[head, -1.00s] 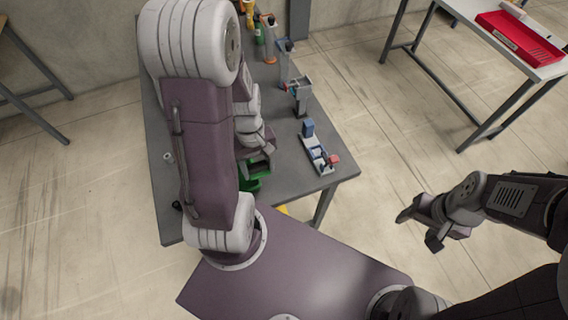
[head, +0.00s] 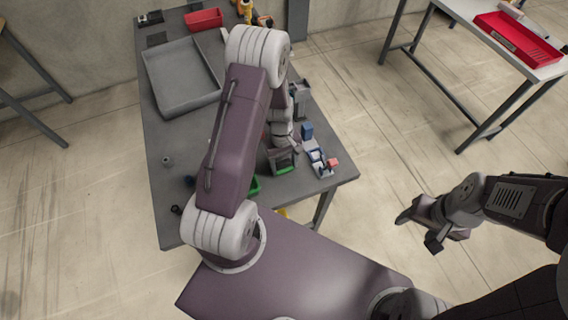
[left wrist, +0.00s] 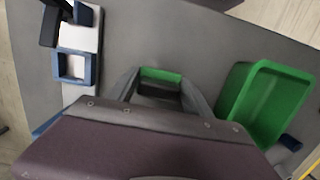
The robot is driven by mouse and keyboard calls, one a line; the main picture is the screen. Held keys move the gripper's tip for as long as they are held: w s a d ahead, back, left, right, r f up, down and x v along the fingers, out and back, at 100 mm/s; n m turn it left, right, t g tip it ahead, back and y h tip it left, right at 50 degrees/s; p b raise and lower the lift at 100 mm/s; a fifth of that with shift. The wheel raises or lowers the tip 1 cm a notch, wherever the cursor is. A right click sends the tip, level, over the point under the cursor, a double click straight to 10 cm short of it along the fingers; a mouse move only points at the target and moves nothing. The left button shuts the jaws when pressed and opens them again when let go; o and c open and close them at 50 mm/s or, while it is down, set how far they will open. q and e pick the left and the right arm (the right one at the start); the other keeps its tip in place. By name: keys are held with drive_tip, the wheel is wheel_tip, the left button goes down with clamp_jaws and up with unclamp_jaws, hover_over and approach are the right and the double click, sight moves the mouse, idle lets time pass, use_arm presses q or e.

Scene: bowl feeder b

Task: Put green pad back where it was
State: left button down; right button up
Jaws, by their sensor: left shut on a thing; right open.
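My left gripper (head: 283,169) is shut on the green pad (head: 286,170), held above the front right part of the grey table. In the left wrist view the pad (left wrist: 160,75) shows as a green strip between the fingertips. A blue and white fixture (head: 318,158) stands just right of the gripper; it also shows in the left wrist view (left wrist: 90,68) at the upper left, apart from the gripper. A green bin (left wrist: 265,100) is on the other side, mostly hidden by my arm in the head view (head: 255,187). My right gripper (head: 420,229) is open and empty, off the table.
A large grey tray (head: 183,108) lies at the table's back left, with a red bin (head: 204,19) behind it. Grey upright stations (head: 301,103) stand along the right edge. Small dark parts (head: 176,210) lie at the front left. A separate table holds a red tray (head: 518,40).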

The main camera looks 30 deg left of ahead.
sight(282, 160)
use_arm(q)
drive_tip(key=shift+s+f, duration=0.1)
drive_tip(key=shift+f, duration=0.05)
drive_tip(key=shift+c, duration=2.2)
unclamp_jaws()
wheel_tip(282, 160, up, 12)
drive_tip(key=w+a+r, duration=0.1)
drive_tip(key=s+d+r+m+t, duration=0.2)
drive_tip(key=s+d+m, duration=0.3)
drive_tip(key=s+m, duration=0.4)
drive_tip(key=shift+d+r+m+y, duration=0.25)
drive_tip(key=shift+r+m+y, duration=0.15)
drive_tip(key=shift+r, duration=0.2)
